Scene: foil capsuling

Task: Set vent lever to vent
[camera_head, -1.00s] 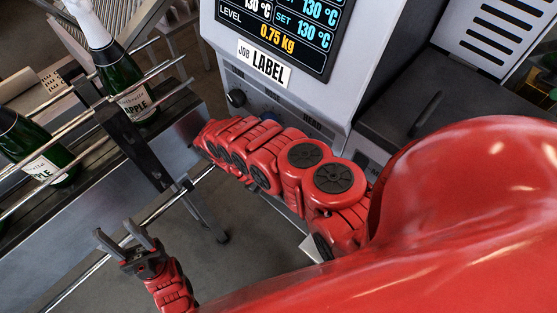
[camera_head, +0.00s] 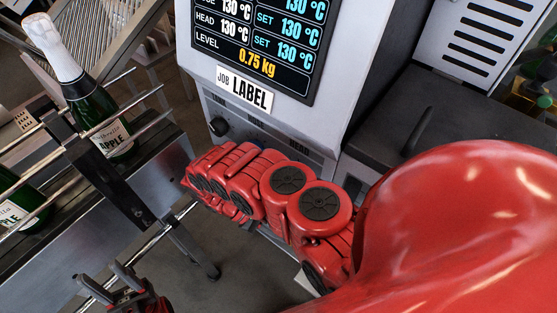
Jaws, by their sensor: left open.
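No part in the head view can be clearly read as the vent lever. A dark upright handle (camera_head: 418,131) stands on the dark-topped unit at the right; I cannot tell if it is the lever. My left gripper (camera_head: 100,284) is at the lower left, its two fingers spread and empty, partly cut off by the bottom edge. My right arm (camera_head: 290,195) reaches across the machine's lower front and hides part of it. Its gripper is not visible.
The machine's screen (camera_head: 262,45) and a "LABEL" plate (camera_head: 244,89) are above a black knob (camera_head: 218,126). A bottle with a white capsule (camera_head: 88,100) and another bottle (camera_head: 20,207) stand between conveyor rails at the left. Grey floor shows below.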

